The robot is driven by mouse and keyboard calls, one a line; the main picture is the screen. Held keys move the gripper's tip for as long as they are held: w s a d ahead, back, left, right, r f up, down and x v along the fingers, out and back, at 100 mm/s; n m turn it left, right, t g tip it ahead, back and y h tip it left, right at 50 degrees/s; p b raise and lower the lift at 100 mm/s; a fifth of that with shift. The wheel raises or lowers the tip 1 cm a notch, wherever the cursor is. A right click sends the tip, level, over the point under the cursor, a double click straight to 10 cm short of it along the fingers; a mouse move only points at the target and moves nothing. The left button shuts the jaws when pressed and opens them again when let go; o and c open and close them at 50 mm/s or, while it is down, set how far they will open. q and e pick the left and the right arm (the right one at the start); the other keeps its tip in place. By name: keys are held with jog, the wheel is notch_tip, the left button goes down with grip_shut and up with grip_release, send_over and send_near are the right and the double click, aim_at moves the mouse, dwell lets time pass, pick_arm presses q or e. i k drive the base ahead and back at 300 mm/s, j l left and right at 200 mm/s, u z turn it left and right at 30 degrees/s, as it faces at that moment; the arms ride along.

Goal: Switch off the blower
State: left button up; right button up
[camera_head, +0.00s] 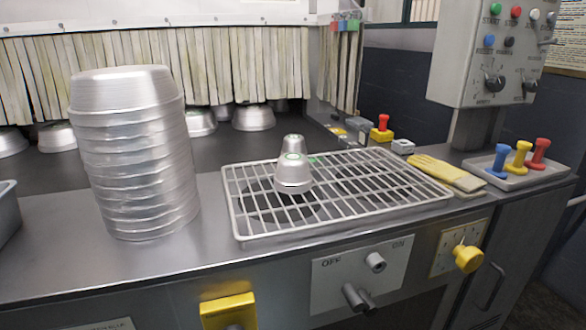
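A white switch plate (332,288) is on the counter's front face, with OFF at its upper left and ON at its upper right. A round metal knob (375,262) sits just below the word ON. Dark metal cylinders (357,297) stick out at the plate's lower middle; I cannot tell how they connect to the knob. A wire rack (400,190) lies on the counter above, with a dark round opening partly visible beneath it. Whether air is blowing does not show. Neither of my grippers is in view.
Silver rounded pieces (293,176) with green rings stand on the rack. A tall pan stack (140,165) is at left. Yellow gloves (447,174) and a tray (520,177) with coloured handles are at right. A yellow knob (467,259) and yellow box (228,310) flank the plate.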

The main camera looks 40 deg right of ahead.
aim_at(554, 42)
jog(key=z, duration=2.2)
